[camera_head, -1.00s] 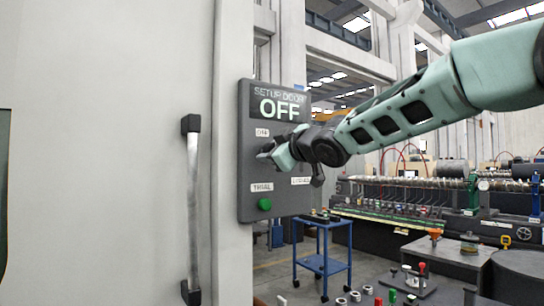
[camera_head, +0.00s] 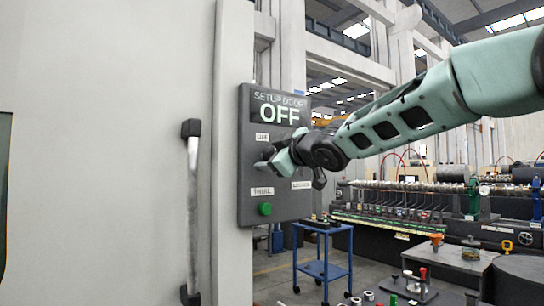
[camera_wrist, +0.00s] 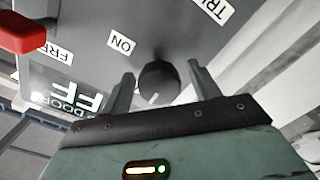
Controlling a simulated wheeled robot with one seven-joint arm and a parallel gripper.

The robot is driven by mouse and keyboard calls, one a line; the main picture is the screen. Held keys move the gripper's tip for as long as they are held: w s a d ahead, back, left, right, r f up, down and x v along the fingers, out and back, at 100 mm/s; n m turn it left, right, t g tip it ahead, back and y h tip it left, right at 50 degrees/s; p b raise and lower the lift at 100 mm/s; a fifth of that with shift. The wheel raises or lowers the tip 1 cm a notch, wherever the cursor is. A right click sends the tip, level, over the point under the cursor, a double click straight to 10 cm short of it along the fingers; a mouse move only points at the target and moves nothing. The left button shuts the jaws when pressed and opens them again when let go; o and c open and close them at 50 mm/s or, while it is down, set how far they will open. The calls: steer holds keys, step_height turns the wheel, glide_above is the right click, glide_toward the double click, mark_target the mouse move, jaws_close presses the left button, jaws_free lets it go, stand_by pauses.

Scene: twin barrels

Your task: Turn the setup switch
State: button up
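The setup switch is a dark round knob (camera_wrist: 158,83) with a light pointer mark, on a dark grey panel (camera_head: 246,120) whose display (camera_head: 279,112) reads OFF. An ON label (camera_wrist: 121,43) sits beside it in the wrist view. My gripper (camera_wrist: 160,70) is open, one finger on each side of the knob, with small gaps showing at both sides. In the head view my gripper (camera_head: 277,160) is at the panel's middle and hides the knob.
A green button (camera_head: 265,209) is low on the panel. A door handle (camera_head: 193,215) stands to the left. A blue cart (camera_head: 322,268) is below right. A red part (camera_wrist: 28,33) shows at the wrist view's left edge.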

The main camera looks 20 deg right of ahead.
steer(key=p+v, duration=1.5)
steer(key=v, duration=0.2)
steer(key=shift+s, duration=0.15)
stand_by(0.6)
